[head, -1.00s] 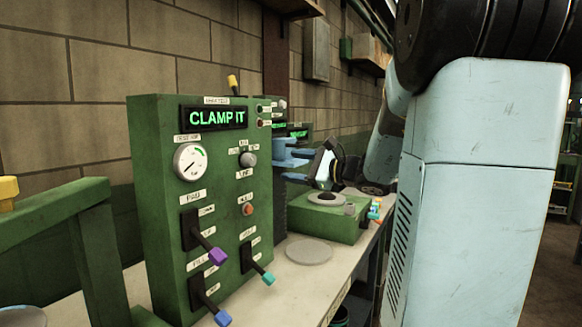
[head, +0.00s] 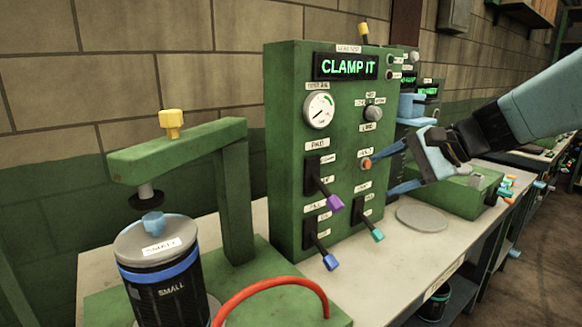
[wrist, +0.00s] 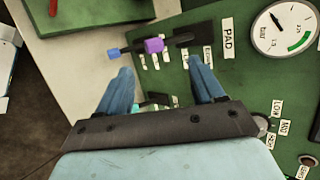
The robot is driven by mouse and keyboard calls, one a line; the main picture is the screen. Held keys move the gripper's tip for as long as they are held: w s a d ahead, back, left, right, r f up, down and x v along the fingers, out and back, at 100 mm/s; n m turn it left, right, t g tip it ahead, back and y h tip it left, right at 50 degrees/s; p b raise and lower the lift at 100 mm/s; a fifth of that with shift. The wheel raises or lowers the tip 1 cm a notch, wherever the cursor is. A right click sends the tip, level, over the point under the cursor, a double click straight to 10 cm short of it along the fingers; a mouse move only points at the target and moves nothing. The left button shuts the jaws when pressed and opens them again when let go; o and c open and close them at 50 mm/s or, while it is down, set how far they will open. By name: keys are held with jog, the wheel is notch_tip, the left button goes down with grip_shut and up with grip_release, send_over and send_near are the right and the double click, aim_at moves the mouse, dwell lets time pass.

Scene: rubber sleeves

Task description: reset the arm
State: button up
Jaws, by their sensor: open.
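My gripper (head: 396,166) is at the right of the green control panel (head: 285,150) in the head view, in front of its right part. Its two blue fingers are apart with nothing between them. In the wrist view my gripper (wrist: 165,88) also shows open, with the panel face (wrist: 200,60) beyond it. The purple-tipped lever (head: 334,203) shows in the head view, and its purple knob (wrist: 153,46) lies beyond the fingertips in the wrist view. The panel's screen (head: 346,67) reads "CLAMP IT".
A green clamp stand (head: 236,190) with a yellow knob stands at the left. A black canister (head: 170,300) labelled SMALL is under it, with a red hose (head: 270,284) beside it. A round grey plate (head: 421,218) lies on the bench (head: 400,262) right of the panel.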

jog(key=s+d+f+n+h, duration=0.1)
jog(key=s+f+n+h, duration=0.1)
jog(key=s+n+h, duration=0.2)
jog(key=s+d+f+n+h, duration=0.2)
jog(key=s+n+h, duration=0.3)
jog(key=s, duration=0.3)
jog(key=shift+d+f+n+g, duration=0.2)
jog(key=shift+f+n+g, duration=0.1)
jog(key=shift+n, duration=0.1)
